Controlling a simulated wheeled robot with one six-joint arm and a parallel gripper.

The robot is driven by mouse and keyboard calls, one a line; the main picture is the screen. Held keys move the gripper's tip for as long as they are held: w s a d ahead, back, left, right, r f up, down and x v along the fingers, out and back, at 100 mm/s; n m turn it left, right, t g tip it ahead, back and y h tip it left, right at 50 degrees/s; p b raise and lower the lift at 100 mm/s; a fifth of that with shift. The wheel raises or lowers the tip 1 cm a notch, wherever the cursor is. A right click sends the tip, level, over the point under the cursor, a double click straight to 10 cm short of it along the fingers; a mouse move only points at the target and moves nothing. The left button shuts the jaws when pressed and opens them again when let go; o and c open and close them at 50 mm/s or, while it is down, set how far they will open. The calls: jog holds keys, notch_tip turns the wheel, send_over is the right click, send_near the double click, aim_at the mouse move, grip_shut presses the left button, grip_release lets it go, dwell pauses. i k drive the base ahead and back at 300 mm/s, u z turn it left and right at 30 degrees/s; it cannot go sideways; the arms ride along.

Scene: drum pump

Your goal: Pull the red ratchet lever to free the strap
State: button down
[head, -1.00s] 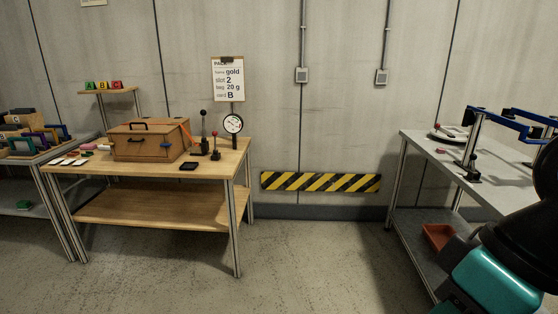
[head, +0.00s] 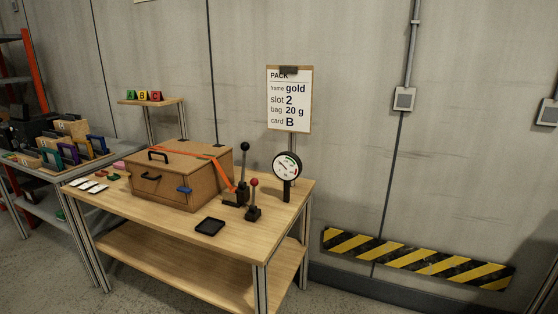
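In the head view, a lever with a red knob (head: 253,198) stands upright on a small dark base near the right end of the wooden table (head: 270,228). A taller lever with a black knob (head: 243,174) stands just behind and left of it. An orange strap (head: 226,180) runs over the lid of a brown wooden box (head: 178,180) and slopes down to the base of the black-knobbed lever. The box lid is shut, with a black handle on top and a blue piece on its front. My gripper is not in view.
A round dial gauge (head: 287,167) stands right of the levers. A small black tray (head: 210,226) lies in front of them. White cards (head: 88,185) lie left of the box. A side table (head: 45,172) holding frames stands left. Striped tape (head: 410,258) marks the wall.

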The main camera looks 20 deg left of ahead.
aim_at(253, 183)
jog(key=i, duration=2.05)
jog(key=u, duration=2.4)
jog(key=i, duration=0.5)
jog(key=z, duration=0.05)
